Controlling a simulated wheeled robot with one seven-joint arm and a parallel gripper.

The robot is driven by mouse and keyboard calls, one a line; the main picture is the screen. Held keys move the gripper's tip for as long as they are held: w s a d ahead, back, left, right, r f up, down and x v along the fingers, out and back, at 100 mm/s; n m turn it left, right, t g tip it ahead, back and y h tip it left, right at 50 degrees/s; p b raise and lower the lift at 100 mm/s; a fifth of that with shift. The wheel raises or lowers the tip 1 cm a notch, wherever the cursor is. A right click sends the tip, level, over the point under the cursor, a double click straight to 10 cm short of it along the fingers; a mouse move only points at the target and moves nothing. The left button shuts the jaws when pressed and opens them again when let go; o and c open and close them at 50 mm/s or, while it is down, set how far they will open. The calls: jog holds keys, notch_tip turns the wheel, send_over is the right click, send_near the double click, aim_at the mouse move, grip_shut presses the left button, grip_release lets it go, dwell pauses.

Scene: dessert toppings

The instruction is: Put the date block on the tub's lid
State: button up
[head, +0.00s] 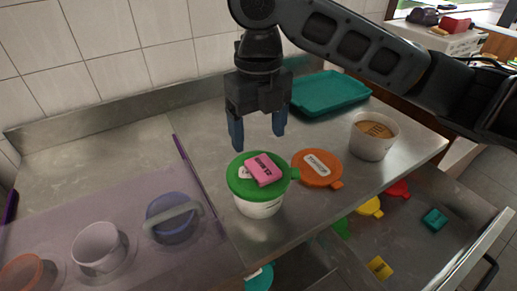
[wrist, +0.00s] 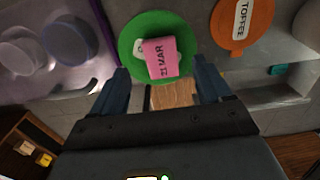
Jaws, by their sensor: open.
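The pink date block (head: 263,169) lies flat on the green lid (head: 240,183) of a white tub (head: 259,207) on the steel counter. In the wrist view the date block (wrist: 160,57) reads "21 MAR" and rests on the green lid (wrist: 133,68), partly covering a white label. My gripper (head: 258,138) is open and empty, with its blue fingertips above and behind the lid. In the wrist view my gripper's fingers (wrist: 163,84) stand apart on either side below the block, touching nothing that I can see.
An orange lid (head: 335,178) marked "TOFFEE" lies right of the tub. An open tub (head: 373,137) with brown contents and a teal tray (head: 330,92) stand behind. A clear purple-edged cover (head: 120,205) lies left over several cups. An open drawer (head: 400,240) below holds lids and blocks.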

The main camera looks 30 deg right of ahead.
aim_at(258, 161)
notch_tip(258, 161, up, 6)
dwell(0.8)
